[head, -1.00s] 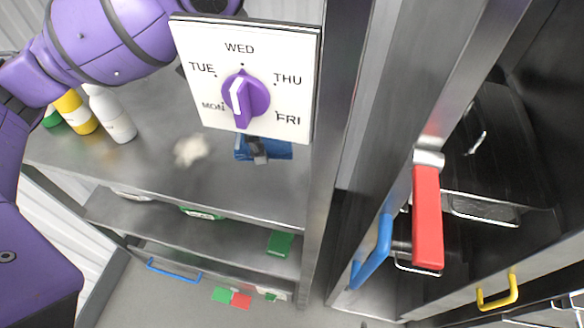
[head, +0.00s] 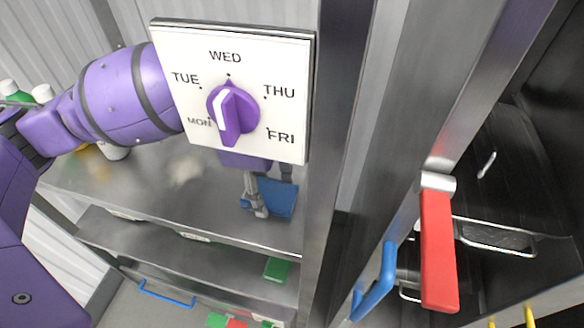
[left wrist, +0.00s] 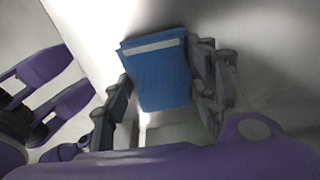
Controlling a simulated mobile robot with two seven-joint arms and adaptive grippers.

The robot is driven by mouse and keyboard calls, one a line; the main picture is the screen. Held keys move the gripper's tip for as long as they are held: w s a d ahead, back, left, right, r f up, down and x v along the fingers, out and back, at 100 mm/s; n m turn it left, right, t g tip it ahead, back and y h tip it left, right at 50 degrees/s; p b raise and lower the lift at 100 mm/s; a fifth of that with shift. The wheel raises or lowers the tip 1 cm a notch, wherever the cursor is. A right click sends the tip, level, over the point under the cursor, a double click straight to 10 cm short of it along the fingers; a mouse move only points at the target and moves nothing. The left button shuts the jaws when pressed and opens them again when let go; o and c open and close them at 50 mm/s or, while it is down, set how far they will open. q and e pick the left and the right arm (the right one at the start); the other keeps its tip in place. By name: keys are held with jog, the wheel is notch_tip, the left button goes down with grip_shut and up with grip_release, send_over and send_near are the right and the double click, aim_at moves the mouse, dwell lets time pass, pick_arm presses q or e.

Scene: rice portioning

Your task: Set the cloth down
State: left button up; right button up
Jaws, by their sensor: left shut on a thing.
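A blue folded cloth (head: 280,196) shows in the head view just below a white day-dial panel, over the grey metal counter (head: 150,195). My left gripper (head: 258,196) is shut on the cloth; its grey fingers show at the cloth's left and upper side, and the panel hides part of the arm. In the left wrist view the cloth (left wrist: 160,78), with a pale stripe near its top, sits between the two grey fingers of the left gripper (left wrist: 160,100). I cannot tell whether the cloth touches the counter. My right gripper is not identifiable in these frames.
The white dial panel (head: 180,55) blocks the view near the arm. A pale blurred patch (head: 185,168) lies on the counter. A metal post (head: 340,140) stands to the right, beside a red handle (head: 437,250) and a blue handle (head: 378,285). Shelves lie below.

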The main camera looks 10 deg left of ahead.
aim_at(260, 189)
pick_arm(q)
jog(key=shift+f, duration=0.15)
jog(key=o, duration=1.1)
jog(key=r, duration=0.4)
jog(key=a+r+p, duration=0.1)
jog(key=r, duration=0.7)
jog(key=shift+a+r+p, duration=0.15)
jog(key=shift+a+p, duration=0.05)
jog(key=shift+p, duration=0.2)
jog(key=shift+w, duration=0.1)
